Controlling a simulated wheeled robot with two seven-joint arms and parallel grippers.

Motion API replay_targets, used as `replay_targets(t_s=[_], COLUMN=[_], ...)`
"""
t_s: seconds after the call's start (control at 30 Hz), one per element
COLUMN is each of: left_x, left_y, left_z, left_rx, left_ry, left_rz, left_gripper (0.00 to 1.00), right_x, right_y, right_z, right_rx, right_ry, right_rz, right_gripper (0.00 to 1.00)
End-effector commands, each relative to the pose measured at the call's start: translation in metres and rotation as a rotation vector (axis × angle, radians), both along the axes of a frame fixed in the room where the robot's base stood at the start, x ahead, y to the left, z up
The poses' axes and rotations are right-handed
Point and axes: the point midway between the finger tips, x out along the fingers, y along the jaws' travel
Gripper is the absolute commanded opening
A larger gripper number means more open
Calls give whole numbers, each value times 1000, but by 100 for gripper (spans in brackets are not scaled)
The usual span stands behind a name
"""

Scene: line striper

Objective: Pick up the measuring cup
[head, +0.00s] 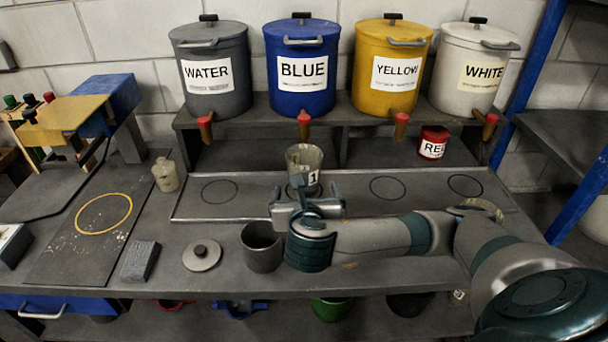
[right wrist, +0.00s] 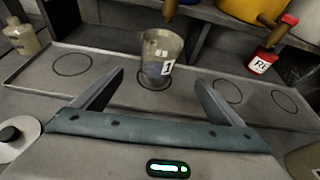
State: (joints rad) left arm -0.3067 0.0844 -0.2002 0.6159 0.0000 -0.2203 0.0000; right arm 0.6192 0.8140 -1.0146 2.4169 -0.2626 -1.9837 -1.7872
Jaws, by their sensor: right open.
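The measuring cup (head: 303,158) is a clear, greyish cup marked "1". It stands upright on the tray under the blue dispenser's tap, on one of the drawn circles. It also shows in the right wrist view (right wrist: 161,60), where some darker content seems visible low inside it. My right gripper (head: 305,197) is just in front of the cup, its fingers pointing toward it. In the right wrist view the two fingers (right wrist: 158,90) are spread wide with nothing between them, and the cup stands beyond the tips. My left gripper is in no view.
Dispensers marked WATER (head: 210,75), BLUE (head: 302,70), YELLOW (head: 392,70) and WHITE (head: 470,70) stand on a shelf with taps hanging down. A dark pot (head: 261,247) and round lid (head: 202,255) are left of my arm. A red can (head: 433,143) stands back right.

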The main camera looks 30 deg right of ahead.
Motion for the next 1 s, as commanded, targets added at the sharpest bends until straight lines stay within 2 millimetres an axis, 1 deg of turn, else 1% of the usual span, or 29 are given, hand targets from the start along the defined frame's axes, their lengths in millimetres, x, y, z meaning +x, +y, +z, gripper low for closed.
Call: replay_targets(t_s=[0.17,0.3,0.6,0.7,0.83,1.0], left_x=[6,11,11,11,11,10], left_y=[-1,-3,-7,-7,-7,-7], left_z=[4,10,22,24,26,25], left_rx=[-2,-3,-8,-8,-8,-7], left_ry=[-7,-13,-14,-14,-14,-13], left_rz=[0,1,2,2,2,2], left_gripper=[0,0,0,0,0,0], right_x=[14,32,73,84,91,93], right_y=[-10,-22,-48,-54,-58,-59], right_z=[-5,-14,-34,-40,-44,-46], right_rx=[-3,-3,-2,-1,-1,0], right_ry=[1,2,1,1,0,0], right_rz=[-2,-4,-3,-1,0,0], right_gripper=[92,92,92,92,92,92])
